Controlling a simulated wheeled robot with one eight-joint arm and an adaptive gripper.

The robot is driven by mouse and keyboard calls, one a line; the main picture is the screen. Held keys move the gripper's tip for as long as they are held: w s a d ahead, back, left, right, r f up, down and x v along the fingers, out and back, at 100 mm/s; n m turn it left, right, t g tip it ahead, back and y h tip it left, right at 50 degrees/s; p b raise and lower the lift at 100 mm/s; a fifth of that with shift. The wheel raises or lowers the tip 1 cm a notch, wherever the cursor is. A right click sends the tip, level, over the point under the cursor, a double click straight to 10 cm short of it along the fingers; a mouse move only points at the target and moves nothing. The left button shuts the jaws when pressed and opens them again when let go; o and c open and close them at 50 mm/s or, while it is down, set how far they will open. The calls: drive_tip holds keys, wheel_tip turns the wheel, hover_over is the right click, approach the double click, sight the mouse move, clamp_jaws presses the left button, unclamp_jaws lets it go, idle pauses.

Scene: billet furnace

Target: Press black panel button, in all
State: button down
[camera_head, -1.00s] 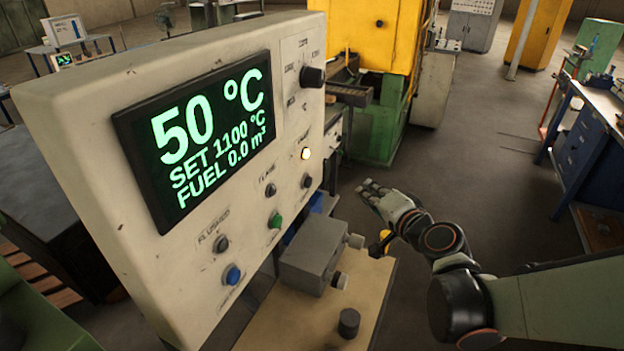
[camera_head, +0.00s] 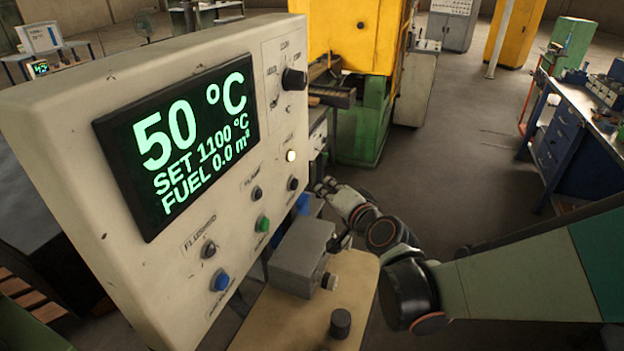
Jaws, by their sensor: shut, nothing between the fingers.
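The pale control panel (camera_head: 75,150) fills the left and carries a screen (camera_head: 180,145) reading 50 °C, SET 1100 °C and FUEL 0.0 m³. The black button (camera_head: 293,184) is at the right end of the lower button row, under a glowing lamp (camera_head: 291,156). A green button (camera_head: 263,224) and a blue button (camera_head: 220,281) are lower left of it. My gripper (camera_head: 325,186) is just right of the black button in the picture, by the panel's right edge. It is shut and empty. I cannot tell whether it touches the panel.
A dark knob (camera_head: 294,79) sits at the panel's upper right. A green and yellow machine (camera_head: 362,120) is behind. A blue workbench (camera_head: 575,145) stands right, with clear floor between.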

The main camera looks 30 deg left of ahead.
drive_tip(key=shift+s+a, duration=0.15)
drive_tip(key=shift+a, duration=0.7)
drive_tip(key=shift+s+a, duration=0.1)
drive_tip(key=shift+a, duration=0.7)
drive_tip(key=shift+a, duration=0.1)
drive_tip(key=shift+a+b, duration=0.3)
drive_tip(key=shift+s+a, duration=0.1)
drive_tip(key=shift+a, duration=0.3)
idle(0.9)
idle(0.3)
drive_tip(key=shift+d, duration=0.8)
drive_tip(key=d, duration=0.3)
drive_tip(key=d+b, duration=0.1)
drive_tip(key=d, duration=0.1)
drive_tip(key=shift+w, duration=0.35)
